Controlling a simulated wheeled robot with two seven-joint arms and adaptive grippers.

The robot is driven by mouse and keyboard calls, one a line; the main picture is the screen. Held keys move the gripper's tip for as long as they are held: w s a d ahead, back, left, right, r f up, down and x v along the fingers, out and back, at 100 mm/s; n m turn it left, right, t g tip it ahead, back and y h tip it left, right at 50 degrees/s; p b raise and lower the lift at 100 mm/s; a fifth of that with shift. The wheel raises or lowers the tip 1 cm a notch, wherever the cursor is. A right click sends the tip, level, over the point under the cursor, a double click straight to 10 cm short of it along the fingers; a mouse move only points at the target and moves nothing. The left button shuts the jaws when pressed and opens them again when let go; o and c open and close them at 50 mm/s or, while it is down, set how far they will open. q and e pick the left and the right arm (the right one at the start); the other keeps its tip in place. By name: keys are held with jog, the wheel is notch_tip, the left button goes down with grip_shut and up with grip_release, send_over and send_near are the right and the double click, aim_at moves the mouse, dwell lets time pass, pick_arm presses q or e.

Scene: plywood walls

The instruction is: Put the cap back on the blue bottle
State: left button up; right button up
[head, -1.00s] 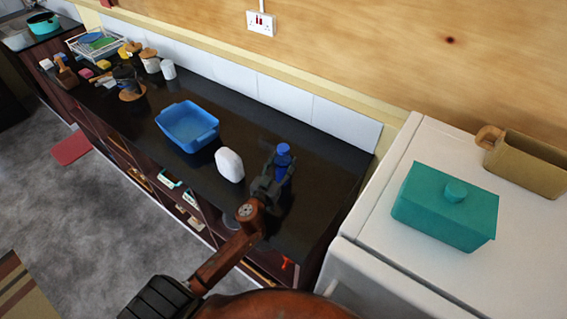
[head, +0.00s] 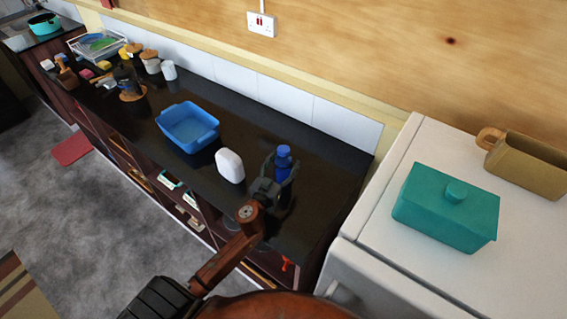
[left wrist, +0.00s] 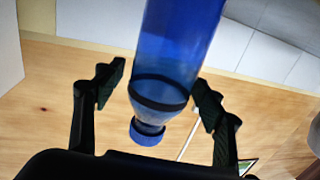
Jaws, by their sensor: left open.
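The blue bottle (head: 284,162) stands upright on the dark counter, near its right end. A blue cap (left wrist: 147,132) shows at the end of the bottle's neck in the left wrist view, where the picture appears upside down. No separate loose cap is visible. My left gripper (head: 281,172) is open at the bottle, with one finger on each side. In the left wrist view the open fingers (left wrist: 158,92) flank the bottle near its shoulder. Whether either finger touches it is unclear. The bottle's lower part is hidden behind my gripper in the head view. My right gripper is not in view.
A white rounded object (head: 230,166) stands left of the bottle, close to my gripper. A blue basin (head: 188,127) lies farther left. A white appliance (head: 400,255) bearing a teal lidded box (head: 445,210) rises at the right. Tiled wall runs behind the counter.

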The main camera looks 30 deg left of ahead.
pick_arm(q)
jog(key=s+d, duration=0.1)
jog(key=s, duration=1.1)
jog(key=shift+d+r+b, duration=0.15)
jog(key=shift+d+b, duration=0.05)
jog(key=shift+b, duration=0.25)
